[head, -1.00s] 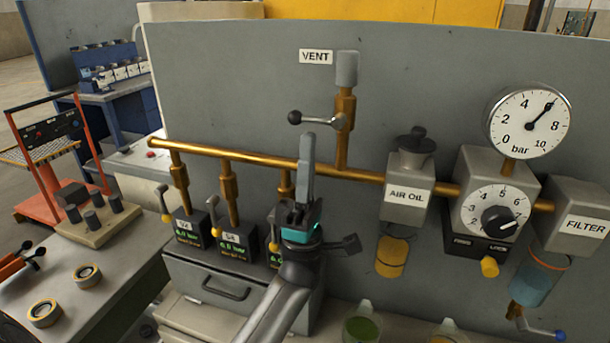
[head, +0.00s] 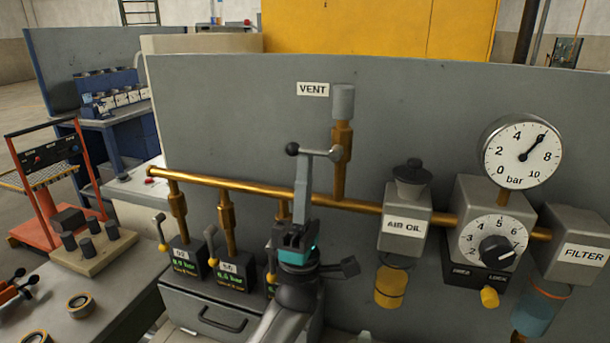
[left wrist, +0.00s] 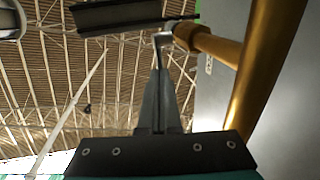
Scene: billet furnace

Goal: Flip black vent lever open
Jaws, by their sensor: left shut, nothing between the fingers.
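The vent lever (head: 318,153) is a grey arm with a black ball knob (head: 292,149). It points left, roughly level, from the brass vent pipe (head: 341,160) below the VENT label (head: 312,89). My left gripper (head: 302,160) points upward with its fingers closed together. Its tips reach the underside of the lever, just right of the knob; whether they touch it I cannot tell. In the left wrist view the closed fingers (left wrist: 158,85) rise toward a pale metal piece (left wrist: 163,38) beside brass piping. My right gripper is not in view.
A brass manifold pipe (head: 260,187) runs across behind my gripper. The AIR OIL unit (head: 404,222), regulator dial (head: 493,240), gauge (head: 522,152) and FILTER unit (head: 578,246) stand to the right.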

